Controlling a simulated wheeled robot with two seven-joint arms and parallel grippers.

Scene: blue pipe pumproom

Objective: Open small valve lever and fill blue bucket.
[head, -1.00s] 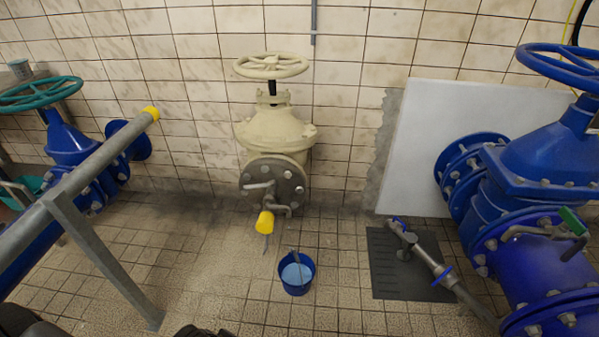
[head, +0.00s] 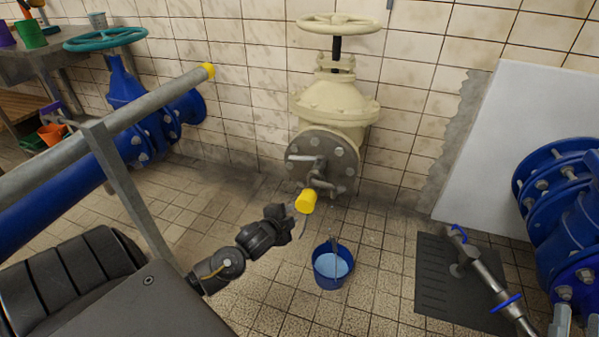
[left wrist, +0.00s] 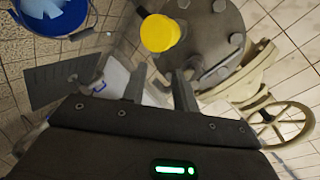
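The small valve lever (head: 303,158) is a silver handle on the grey flange of a cream valve (head: 335,105), with a bent metal pipe below it. The blue bucket (head: 323,278) stands on the tiled floor below, its thin handle raised and a pale blue surface inside. It also shows at the upper left of the left wrist view (left wrist: 50,22). My left gripper (head: 285,217) is in front of and below the flange, left of the bucket. In the left wrist view its two fingers (left wrist: 158,88) are apart.
A yellow-capped end (head: 306,201) sits close to my left gripper, before the flange. A grey rail (head: 130,110) with a post crosses the left side. A dark mat (head: 440,285) and blue pipework (head: 560,200) are on the right. The floor around the bucket is clear.

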